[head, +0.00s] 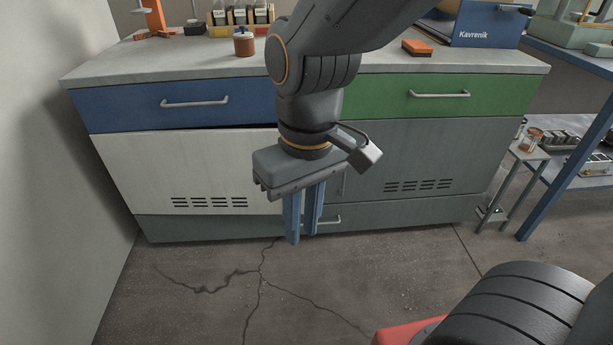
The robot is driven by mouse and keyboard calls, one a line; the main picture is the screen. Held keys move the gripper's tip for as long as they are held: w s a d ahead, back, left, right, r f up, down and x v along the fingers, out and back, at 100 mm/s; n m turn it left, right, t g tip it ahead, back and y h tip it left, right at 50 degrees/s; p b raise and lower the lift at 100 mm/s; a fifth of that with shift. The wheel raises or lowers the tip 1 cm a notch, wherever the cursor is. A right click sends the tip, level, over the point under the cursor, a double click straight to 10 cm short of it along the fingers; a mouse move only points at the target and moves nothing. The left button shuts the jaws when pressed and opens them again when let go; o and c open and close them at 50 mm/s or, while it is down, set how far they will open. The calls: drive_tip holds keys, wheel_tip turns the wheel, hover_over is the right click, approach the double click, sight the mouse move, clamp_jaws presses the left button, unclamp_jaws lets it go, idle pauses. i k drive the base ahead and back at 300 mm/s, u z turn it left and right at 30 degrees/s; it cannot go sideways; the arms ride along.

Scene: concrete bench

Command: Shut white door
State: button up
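The white door (185,170) is the wide panel on the left of the cabinet, below the blue drawer, with a row of dark vent slots low on it. A dark gap shows along its top edge, widest toward the right, so it looks slightly ajar. Its right edge and any handle there are hidden behind my gripper. My gripper (302,238) points down in front of the cabinet, near the door's right side, with two blue fingers close together. Nothing shows between them. I cannot tell whether they touch the door.
A blue drawer (170,104) and a green drawer (450,96) sit under the concrete top (150,62). A grey door (420,155) is on the right. A wall stands close at left. A small side stand (528,153) is at right. The cracked floor in front is clear.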

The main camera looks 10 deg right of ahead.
sight(201, 171)
drive_tip(key=z, duration=1.4)
drive_tip(key=i, duration=0.3)
drive_tip(key=u, duration=2.35)
